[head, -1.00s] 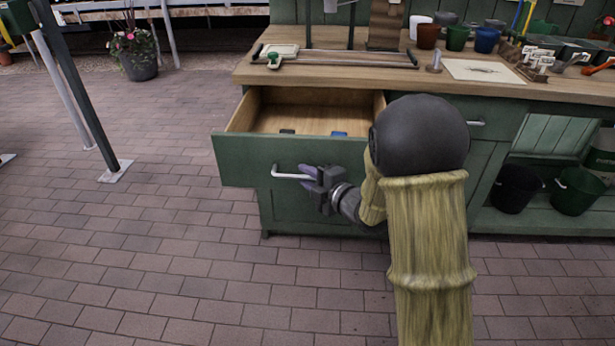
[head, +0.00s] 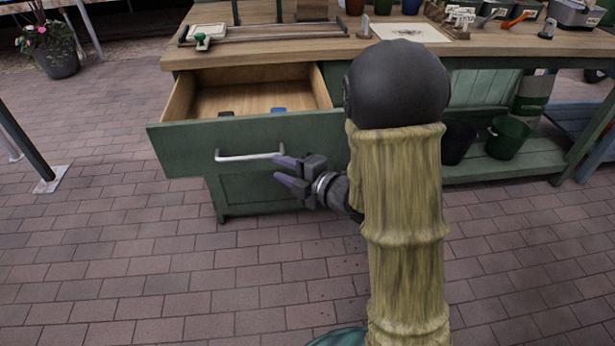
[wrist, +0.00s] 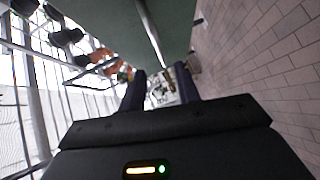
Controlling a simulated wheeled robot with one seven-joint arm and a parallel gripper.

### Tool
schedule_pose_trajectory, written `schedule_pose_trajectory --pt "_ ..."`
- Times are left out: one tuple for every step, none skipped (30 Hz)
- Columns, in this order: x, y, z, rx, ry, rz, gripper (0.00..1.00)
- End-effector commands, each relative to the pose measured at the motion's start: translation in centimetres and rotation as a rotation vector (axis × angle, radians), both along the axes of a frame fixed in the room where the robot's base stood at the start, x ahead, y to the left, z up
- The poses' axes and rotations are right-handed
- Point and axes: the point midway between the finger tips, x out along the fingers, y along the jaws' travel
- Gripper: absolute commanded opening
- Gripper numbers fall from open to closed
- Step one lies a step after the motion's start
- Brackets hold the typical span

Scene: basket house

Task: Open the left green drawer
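The left green drawer (head: 185,152) is pulled well out of the workbench in the head view, with its wooden inside showing. Its silver bar handle (head: 240,157) runs across the front. My gripper (head: 281,171) is at the right end of the handle and slightly below it, with its fingers apart and nothing seen between them. In the wrist view the two dark fingers of my gripper (wrist: 160,86) are spread. The green drawer front (wrist: 178,25) and the handle bar (wrist: 150,32) show beyond them. Whether a finger touches the handle cannot be told.
A dark item (head: 226,113) and a blue item (head: 278,109) lie in the drawer. Tools lie on the wooden worktop (head: 300,48). Dark buckets (head: 508,138) stand on the lower shelf at right. Brick floor (head: 90,235) is clear in front and at left.

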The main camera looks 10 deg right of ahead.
Motion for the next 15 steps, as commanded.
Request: schedule_pose_trajectory --pt "-0.8 -0.7 0.3 0.001 0.001 -0.003 0.32" --pt "-1.2 -1.1 0.4 0.002 0.002 -0.003 0.32" --pt "-1.8 -1.6 0.5 0.001 0.001 -0.001 0.32" --pt "-2.2 -2.0 0.5 0.001 0.001 -0.001 0.32" --pt "-2.6 -2.4 0.6 0.0 0.001 0.0 0.32" --pt "-3.2 -2.9 0.8 0.001 0.001 -0.001 0.32" --pt "-3.4 -2.9 0.5 0.002 -0.003 0.003 0.32" --pt "-3.4 -2.9 0.3 0.002 -0.005 0.006 0.32" --pt "-3.4 -3.0 0.3 0.003 -0.004 0.007 0.32" --pt "-3.5 -3.1 0.3 0.003 -0.006 0.008 0.32" --pt "-3.6 -3.2 0.4 0.004 -0.005 0.008 0.32" --pt "-3.7 -3.3 0.4 0.003 -0.004 0.009 0.32" --pt "-3.8 -3.4 0.4 0.003 -0.004 0.009 0.32" --pt "-3.9 -3.5 0.4 0.005 -0.004 0.009 0.32" --pt "-4.1 -3.6 0.5 0.004 -0.004 0.01 0.32"
